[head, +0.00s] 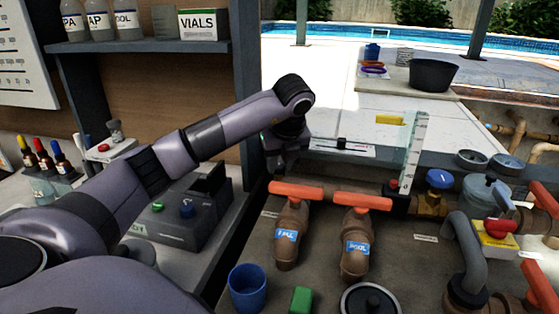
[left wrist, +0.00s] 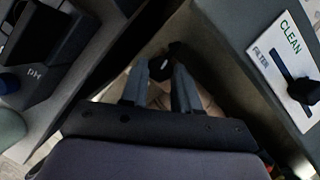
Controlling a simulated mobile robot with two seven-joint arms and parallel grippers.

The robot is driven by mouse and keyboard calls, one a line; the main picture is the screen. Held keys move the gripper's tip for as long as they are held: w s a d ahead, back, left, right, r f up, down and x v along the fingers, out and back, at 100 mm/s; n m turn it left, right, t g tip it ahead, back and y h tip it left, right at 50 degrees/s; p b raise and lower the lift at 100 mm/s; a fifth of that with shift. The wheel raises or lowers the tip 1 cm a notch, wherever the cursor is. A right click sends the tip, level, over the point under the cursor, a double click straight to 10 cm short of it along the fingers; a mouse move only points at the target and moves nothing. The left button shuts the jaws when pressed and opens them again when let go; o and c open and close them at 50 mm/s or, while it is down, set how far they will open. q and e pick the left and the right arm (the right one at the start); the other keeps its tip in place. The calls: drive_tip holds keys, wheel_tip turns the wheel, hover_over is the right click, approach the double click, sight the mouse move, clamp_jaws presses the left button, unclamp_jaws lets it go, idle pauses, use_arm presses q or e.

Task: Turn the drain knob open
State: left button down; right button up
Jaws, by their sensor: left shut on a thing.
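My left gripper (head: 280,163) reaches down at the gap between the grey bench and the brown pit top in the head view. Its fingers hardly show there. In the left wrist view its two fingers (left wrist: 160,88) are closed in on a small dark knob (left wrist: 161,68) at their tips. The knob is mostly covered by the fingers, and I see no label on it. I cannot tell which way it is turned. In the head view the arm hides it. My right gripper is in neither view.
Two brown pipes with orange handles (head: 297,191) stand right of my gripper. A white FILTER/CLEAN plate (left wrist: 275,62) with a dark lever is to the right in the wrist view. A blue cup (head: 248,290) stands in front.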

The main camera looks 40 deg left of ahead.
use_arm(q)
drive_tip(key=shift+n, duration=0.4)
drive_tip(key=c, duration=0.8)
unclamp_jaws()
drive_tip(key=shift+c, duration=0.2)
drive_tip(key=shift+d+r, duration=0.15)
drive_tip(key=shift+r, duration=0.15)
drive_tip(key=p+v, duration=0.1)
drive_tip(key=v, duration=0.5)
drive_tip(key=shift+r, duration=0.2)
